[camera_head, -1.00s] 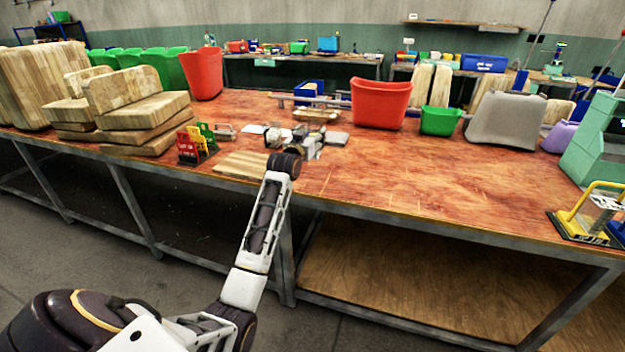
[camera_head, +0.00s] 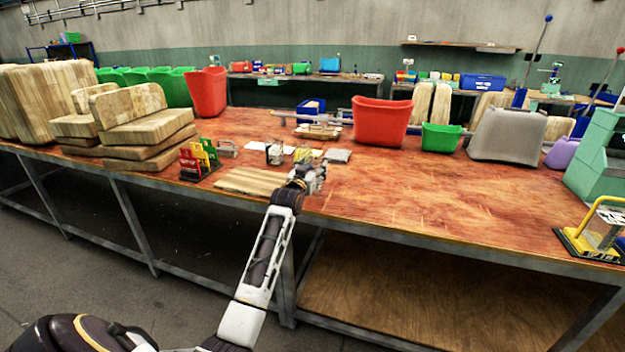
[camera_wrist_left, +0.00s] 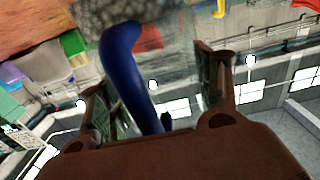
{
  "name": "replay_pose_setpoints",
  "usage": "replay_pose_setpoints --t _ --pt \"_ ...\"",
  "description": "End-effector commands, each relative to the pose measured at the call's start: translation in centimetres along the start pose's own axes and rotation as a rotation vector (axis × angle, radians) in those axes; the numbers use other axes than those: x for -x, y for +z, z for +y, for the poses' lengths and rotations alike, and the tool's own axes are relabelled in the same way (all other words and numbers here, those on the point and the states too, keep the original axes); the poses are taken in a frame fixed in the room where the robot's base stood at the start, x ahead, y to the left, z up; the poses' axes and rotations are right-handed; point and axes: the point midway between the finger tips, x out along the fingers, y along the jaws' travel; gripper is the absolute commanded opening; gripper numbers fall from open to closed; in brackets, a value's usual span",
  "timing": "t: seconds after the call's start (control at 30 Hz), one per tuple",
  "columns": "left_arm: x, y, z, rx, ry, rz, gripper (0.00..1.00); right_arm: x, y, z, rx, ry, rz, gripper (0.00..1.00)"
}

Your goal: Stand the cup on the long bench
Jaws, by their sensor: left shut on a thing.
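The long bench (camera_head: 400,205) has a scratched red-brown top and a grey metal frame. My left gripper (camera_head: 312,178) is over its front part, just right of a light wooden board. In the left wrist view, my left gripper (camera_wrist_left: 165,110) has a smooth blue curved piece (camera_wrist_left: 122,62) between its fingers. It looks like the cup's handle; the cup's body is not clear there. In the head view the cup cannot be told apart from the gripper. I cannot tell whether it touches the bench. My right gripper is not in view.
The wooden board (camera_head: 252,181) and a red, yellow and green rack (camera_head: 199,160) lie to the left. Stacked wooden blocks (camera_head: 145,130) stand farther left. A red bin (camera_head: 381,122), a green bin (camera_head: 441,138) and a grey bin (camera_head: 507,127) stand behind. Bench top right of the gripper is clear.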

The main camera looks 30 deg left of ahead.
Motion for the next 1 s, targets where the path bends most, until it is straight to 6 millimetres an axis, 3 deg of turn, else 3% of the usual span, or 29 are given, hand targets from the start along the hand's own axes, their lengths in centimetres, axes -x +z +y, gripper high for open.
replay_pose_setpoints --t 0.27,0.47,0.67,1.0 --pt "0.0 0.0 0.0 0.000 0.000 0.001 0.38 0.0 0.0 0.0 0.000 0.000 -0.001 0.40" --pt "0.0 1.8 0.0 0.001 0.000 0.000 0.38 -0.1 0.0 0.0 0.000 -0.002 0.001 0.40" --pt "0.0 3.5 0.0 0.000 0.000 0.001 0.38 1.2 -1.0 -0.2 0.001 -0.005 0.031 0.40" --pt "0.0 3.6 0.0 0.000 0.000 0.001 0.38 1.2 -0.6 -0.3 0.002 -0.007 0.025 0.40"
